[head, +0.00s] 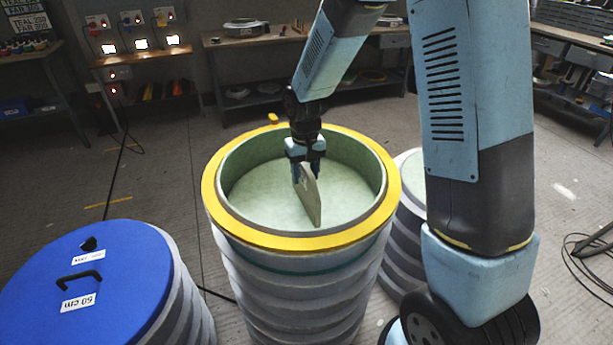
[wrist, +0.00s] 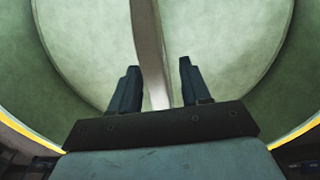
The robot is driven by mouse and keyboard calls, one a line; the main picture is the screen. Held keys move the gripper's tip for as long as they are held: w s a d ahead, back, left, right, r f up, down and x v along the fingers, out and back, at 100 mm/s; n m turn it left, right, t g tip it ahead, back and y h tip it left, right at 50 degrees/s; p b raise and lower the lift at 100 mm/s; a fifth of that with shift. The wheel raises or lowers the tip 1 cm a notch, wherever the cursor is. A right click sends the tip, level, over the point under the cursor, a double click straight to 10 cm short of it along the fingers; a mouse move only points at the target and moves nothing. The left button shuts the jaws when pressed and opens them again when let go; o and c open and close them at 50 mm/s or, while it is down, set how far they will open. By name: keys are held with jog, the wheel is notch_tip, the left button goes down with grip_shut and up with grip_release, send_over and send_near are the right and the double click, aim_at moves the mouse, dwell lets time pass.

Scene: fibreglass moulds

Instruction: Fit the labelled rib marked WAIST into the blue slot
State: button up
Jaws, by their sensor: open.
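A thin pale beige rib (head: 312,203) stands on edge, slightly tilted, inside the round yellow-rimmed mould (head: 222,211). No WAIST marking can be read on it. My gripper (head: 305,168) points down into the mould at the rib's upper end. In the wrist view the rib (wrist: 148,40) passes between the two dark fingers of my gripper (wrist: 159,68). The fingers are apart, with a clear gap on the right finger's side and the rib nearer the left finger. Whether the rib's lower edge touches the mould floor cannot be told. No blue slot can be made out.
A mould with a blue lid (head: 62,255), labelled 60 cm, stands at the front left. Another ribbed mould (head: 408,225) stands right of the yellow-rimmed one, partly behind my arm. Workbenches line the back. A dark cable (head: 118,172) crosses the floor on the left.

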notch_tip(320, 180, up, 11)
jog(key=shift+f, duration=0.1)
jog(key=shift+d, duration=0.1)
jog(key=s+d+r+m+t, duration=0.2)
jog(key=s+d+r+t, duration=0.1)
jog(key=s+d+r, duration=0.8)
jog(key=s+d+r+m+t, duration=0.1)
jog(key=s+d+r, duration=0.4)
jog(key=s, duration=0.7)
jog(key=shift+d+t, duration=0.8)
jog(key=shift+d, duration=0.2)
jog(key=shift+c, duration=0.4)
jog(key=shift+s, duration=0.1)
